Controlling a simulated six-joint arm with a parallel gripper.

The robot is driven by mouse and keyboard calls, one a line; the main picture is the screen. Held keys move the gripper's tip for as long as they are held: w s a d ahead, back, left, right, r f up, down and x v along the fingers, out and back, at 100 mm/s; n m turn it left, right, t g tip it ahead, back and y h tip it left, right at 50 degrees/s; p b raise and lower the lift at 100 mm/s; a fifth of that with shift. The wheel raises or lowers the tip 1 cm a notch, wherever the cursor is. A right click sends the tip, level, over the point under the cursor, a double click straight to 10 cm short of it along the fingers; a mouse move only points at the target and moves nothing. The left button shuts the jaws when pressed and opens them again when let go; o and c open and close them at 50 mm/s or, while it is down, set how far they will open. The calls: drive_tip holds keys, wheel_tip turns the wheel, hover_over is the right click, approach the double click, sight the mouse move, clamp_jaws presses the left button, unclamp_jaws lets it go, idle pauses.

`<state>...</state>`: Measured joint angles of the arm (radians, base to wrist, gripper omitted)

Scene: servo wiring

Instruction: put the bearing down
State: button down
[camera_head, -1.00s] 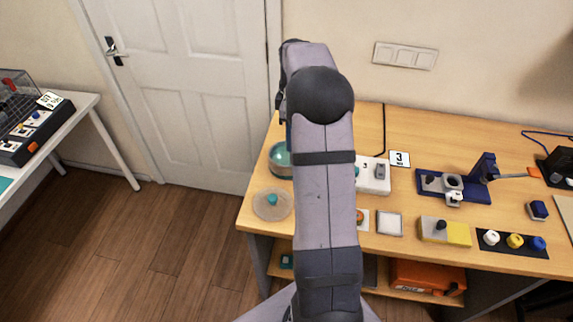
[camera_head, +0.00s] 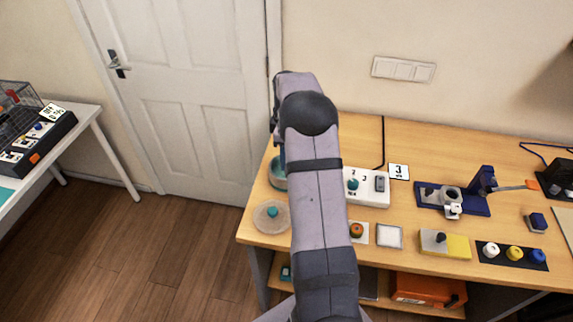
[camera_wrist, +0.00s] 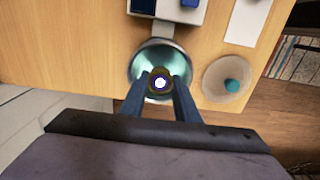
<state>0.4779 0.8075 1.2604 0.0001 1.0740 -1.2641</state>
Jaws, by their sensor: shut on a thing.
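In the wrist view my gripper (camera_wrist: 160,84) is shut on the bearing (camera_wrist: 160,76), a small ring with a yellowish-brown rim and a bright centre. The bearing shows in front of a round teal bowl (camera_wrist: 138,62), with the bowl's wall around it. I cannot tell its height over the bowl. In the head view the bowl (camera_head: 276,177) is partly behind my arm, and my gripper and the bearing are hidden.
A round pale lid (camera_head: 262,222) with a teal knob lies in front of the bowl; it also shows in the wrist view (camera_wrist: 213,80). A white box (camera_head: 368,197) with a teal knob, a white tray (camera_head: 389,237) and a blue fixture (camera_head: 478,207) stand to the right.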

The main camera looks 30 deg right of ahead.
drive_tip(key=shift+f+p, duration=0.7)
drive_tip(key=shift+f, duration=1.45)
drive_tip(key=shift+f, duration=0.15)
drive_tip(key=c, duration=1.4)
unclamp_jaws()
drive_tip(key=shift+o, duration=0.2)
